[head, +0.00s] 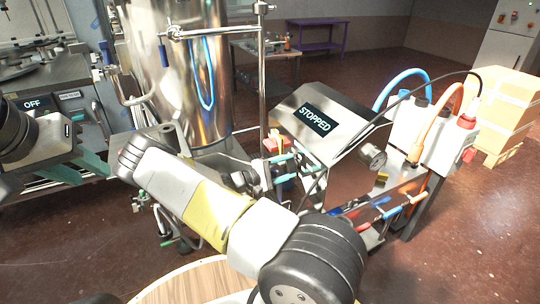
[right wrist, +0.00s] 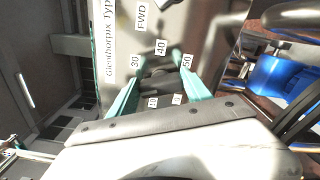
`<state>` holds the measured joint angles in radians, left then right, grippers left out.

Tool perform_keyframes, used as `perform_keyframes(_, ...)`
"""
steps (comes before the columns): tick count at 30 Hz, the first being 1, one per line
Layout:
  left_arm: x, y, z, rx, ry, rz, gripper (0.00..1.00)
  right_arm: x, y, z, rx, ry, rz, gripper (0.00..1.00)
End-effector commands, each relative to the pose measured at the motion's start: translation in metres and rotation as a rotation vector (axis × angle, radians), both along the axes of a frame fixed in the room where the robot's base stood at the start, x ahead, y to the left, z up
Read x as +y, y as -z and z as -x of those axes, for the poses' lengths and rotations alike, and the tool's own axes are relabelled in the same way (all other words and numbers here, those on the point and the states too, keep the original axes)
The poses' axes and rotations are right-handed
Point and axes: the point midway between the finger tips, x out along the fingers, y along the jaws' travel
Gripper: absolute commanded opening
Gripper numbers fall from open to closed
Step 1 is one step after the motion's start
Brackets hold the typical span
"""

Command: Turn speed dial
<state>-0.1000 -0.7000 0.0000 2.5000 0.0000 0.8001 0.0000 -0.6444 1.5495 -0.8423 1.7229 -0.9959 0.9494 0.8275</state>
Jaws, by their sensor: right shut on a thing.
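The speed dial (right wrist: 156,84) is a dark knob in the right wrist view, ringed by number labels such as 30, 40 and 50. My right gripper (right wrist: 158,66) has its two teal fingers on either side of the dial and is shut on it. In the head view the right gripper (head: 283,168) is at the left side of the control box (head: 315,110), whose display reads STOPPED. The dial is hard to make out there. My left gripper (head: 88,165) is at the left, well away from the dial, with its fingers partly hidden.
A tall shiny metal cylinder (head: 190,80) stands left of the control box. A machine with an OFF display (head: 32,104) is at the far left. Cardboard boxes (head: 505,105) stand at the right.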

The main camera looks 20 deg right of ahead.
Motion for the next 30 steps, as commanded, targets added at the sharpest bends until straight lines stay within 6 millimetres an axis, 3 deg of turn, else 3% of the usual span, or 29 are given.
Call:
perform_keyframes(18,0.0000,0.0000,0.0000,0.000,0.000,0.000,0.36,0.0010,0.0053,-0.0001,-0.565,-0.002,-0.047,0.17)
perform_keyframes(30,0.0000,0.0000,0.0000,0.000,0.000,0.000,0.36,0.0008,0.0069,-0.0005,-0.793,-0.001,-0.066,0.17)
